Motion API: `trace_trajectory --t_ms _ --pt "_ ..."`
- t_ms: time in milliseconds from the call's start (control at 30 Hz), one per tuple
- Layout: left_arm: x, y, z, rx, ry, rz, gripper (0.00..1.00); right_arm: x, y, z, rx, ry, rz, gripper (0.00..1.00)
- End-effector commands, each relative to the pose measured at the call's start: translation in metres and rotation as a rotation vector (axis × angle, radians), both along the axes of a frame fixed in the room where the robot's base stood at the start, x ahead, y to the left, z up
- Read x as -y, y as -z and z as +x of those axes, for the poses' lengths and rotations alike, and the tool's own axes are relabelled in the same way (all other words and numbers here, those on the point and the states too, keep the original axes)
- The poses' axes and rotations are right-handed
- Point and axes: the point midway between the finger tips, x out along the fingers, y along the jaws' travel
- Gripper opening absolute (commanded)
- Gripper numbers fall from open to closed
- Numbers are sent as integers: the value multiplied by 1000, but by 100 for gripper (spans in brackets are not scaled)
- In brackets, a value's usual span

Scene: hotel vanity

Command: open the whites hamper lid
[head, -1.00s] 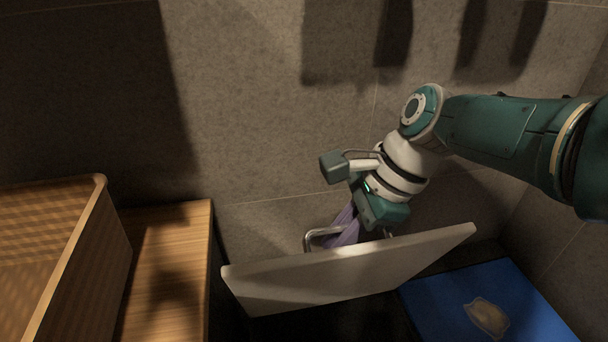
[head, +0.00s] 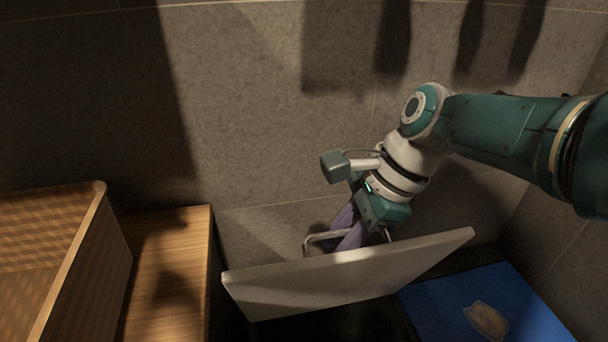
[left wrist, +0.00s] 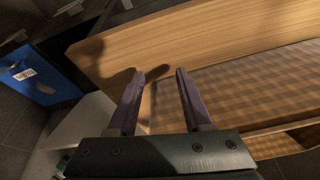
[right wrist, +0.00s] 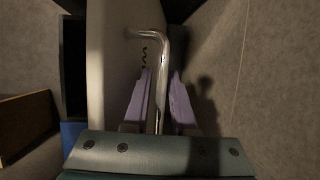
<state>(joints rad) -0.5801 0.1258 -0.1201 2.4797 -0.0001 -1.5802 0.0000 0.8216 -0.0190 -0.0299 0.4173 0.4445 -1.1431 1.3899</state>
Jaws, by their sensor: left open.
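The white hamper lid (head: 350,274) is tilted up steeply in the head view, its broad face toward me. A metal bar handle (head: 322,236) stands out from its far side. My right gripper (head: 348,232) is at this handle. In the right wrist view the handle bar (right wrist: 160,60) runs between the two purple fingers of the right gripper (right wrist: 161,85), which look closed in around it beside the lid (right wrist: 108,60). The hamper's inside is hidden. My left gripper (left wrist: 160,75) is open and empty, with a woven basket beyond its fingers.
A woven basket (head: 88,270) stands at the left beside a wooden surface (head: 172,250). A blue lid with a beige emblem (head: 470,300) lies right of the white lid; blue also shows in the left wrist view (left wrist: 30,75). A tiled wall (head: 260,110) stands close behind.

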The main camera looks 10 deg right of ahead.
Motion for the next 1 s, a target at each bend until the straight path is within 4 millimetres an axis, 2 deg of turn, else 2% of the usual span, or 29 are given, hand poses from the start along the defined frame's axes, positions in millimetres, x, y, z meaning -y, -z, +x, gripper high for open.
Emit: trace_trajectory --t_ms 33,200,400,600,1000 --pt "0 -13 0 0 0 0 50 3 -12 0 1 1 -1 25" --pt "1 -45 0 0 -2 -3 50 14 -42 -4 1 2 -2 25" --pt "2 -74 0 0 -6 -9 50 28 -71 -8 0 1 -2 25" --pt "3 -85 0 0 -7 -11 50 35 -85 -10 1 1 -1 25" --pt "2 -88 0 0 -5 -8 50 36 -88 -10 0 0 -1 25"
